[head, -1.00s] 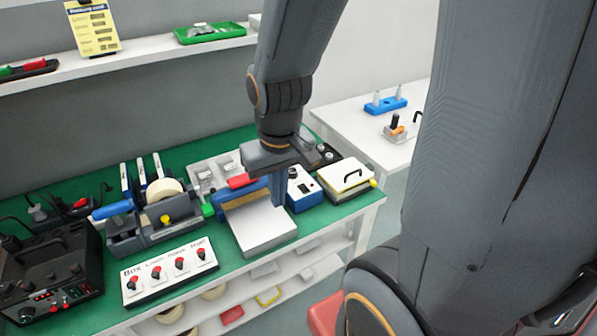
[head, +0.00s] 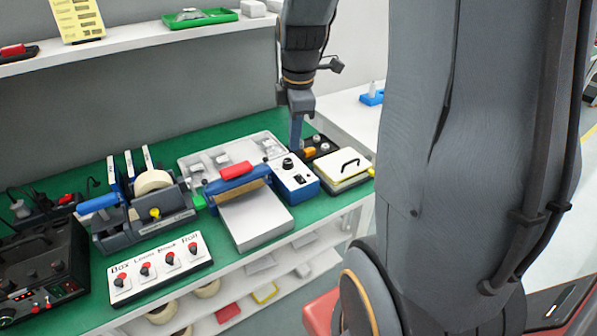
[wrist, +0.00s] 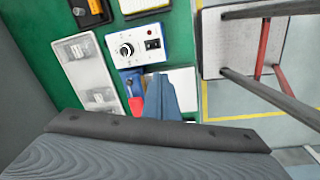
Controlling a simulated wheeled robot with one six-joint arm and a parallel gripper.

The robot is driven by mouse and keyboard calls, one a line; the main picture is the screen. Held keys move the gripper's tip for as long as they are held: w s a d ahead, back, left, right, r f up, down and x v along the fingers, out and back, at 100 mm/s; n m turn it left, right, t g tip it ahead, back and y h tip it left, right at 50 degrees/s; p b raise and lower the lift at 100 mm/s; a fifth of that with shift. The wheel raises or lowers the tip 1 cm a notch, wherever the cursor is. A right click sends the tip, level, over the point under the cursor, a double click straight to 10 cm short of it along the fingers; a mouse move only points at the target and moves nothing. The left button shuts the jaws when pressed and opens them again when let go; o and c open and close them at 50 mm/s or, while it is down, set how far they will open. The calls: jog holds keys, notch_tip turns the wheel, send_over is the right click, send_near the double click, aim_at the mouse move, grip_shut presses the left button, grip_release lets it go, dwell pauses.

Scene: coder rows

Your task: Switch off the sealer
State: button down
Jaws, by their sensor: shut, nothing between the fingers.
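The sealer has a blue arm with a red handle (head: 236,170) over a pale platform (head: 258,218). Beside it stands its blue-sided control box (head: 293,180) with a white top, black knob and dark rocker switch (head: 299,178). The wrist view shows the box face (wrist: 138,58), the knob (wrist: 126,50), the rocker switch (wrist: 153,44) and a small orange lamp (wrist: 152,30). My gripper (head: 296,143) is shut and empty, pointing down behind the box in the head view. In the wrist view its fingers (wrist: 160,84) show just below the box. I cannot tell contact or the switch position.
A white-topped pad with a black handle (head: 342,165) stands right of the box. A labelled switch panel (head: 160,268) and a tape dispenser (head: 145,215) are on the left. A clear-lidded tray (head: 230,153) lies behind the sealer.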

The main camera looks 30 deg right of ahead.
aim_at(300, 176)
jog(key=w+d+n, duration=0.1)
jog(key=d+n, duration=0.1)
jog(key=w+d+n, duration=0.1)
jog(key=n, duration=0.1)
jog(key=shift+w+d+b, duration=0.1)
jog(key=shift+d+b, duration=0.25)
jog(key=f+p, duration=0.1)
jog(key=f, duration=0.3)
jog(key=w+f, duration=0.1)
jog(key=f, duration=0.4)
jog(key=f+p, duration=0.1)
jog(key=f, duration=0.4)
jog(key=shift+w+p, duration=0.3)
jog(key=shift+w, duration=0.05)
jog(key=shift+d, duration=0.1)
